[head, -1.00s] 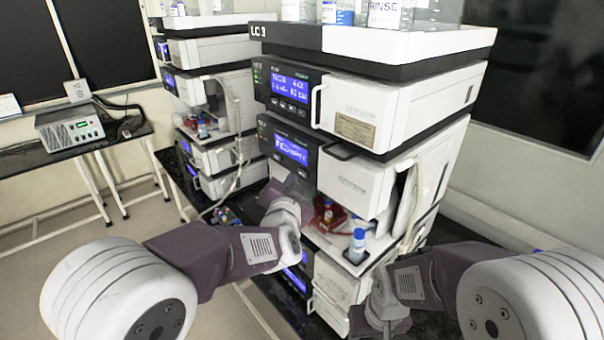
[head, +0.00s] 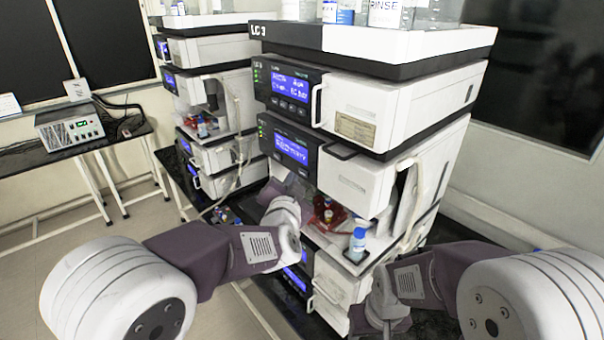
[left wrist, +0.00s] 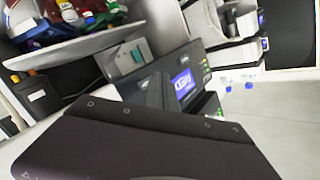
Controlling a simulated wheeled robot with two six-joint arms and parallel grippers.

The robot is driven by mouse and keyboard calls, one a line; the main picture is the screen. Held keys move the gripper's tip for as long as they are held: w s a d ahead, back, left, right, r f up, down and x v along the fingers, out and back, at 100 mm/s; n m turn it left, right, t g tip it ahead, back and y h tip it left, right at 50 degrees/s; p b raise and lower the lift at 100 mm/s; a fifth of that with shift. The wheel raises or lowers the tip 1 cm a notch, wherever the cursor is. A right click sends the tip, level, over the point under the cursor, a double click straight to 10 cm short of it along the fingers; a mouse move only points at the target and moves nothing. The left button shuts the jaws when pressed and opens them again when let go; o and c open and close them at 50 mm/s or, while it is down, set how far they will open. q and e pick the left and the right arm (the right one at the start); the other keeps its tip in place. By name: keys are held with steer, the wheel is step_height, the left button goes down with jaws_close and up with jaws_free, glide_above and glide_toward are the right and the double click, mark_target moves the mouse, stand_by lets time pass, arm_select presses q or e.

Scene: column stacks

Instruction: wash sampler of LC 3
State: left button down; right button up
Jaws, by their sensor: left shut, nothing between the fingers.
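A blue-capped bottle (head: 357,247) stands at the bay's front right. My left gripper (head: 272,190) is shut and empty in front of the stack, left of the red tray. A lit display (left wrist: 183,84) shows beyond it in the left wrist view. My right gripper (head: 364,322) is low by the stack's front, mostly hidden by my arm.
A bottle marked RINSE (head: 390,12) and other bottles stand on top of the stack. A second stack (head: 205,55) stands behind on the left. A grey instrument (head: 68,128) sits on a side table at the far left. The floor at lower left is clear.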

stand_by(0.7)
arm_select(q)
steer(key=shift+w+d+p, duration=0.25)
steer(key=shift+d+p, duration=0.1)
steer(key=shift+w+d+p, duration=0.2)
steer(key=shift+d+p, duration=0.15)
steer(key=shift+p, duration=0.05)
stand_by(0.6)
steer(key=shift+a, duration=0.15)
steer(key=shift+s+a+b, duration=0.3)
steer(key=shift+s+a, duration=0.2)
steer(key=shift+a, duration=0.05)
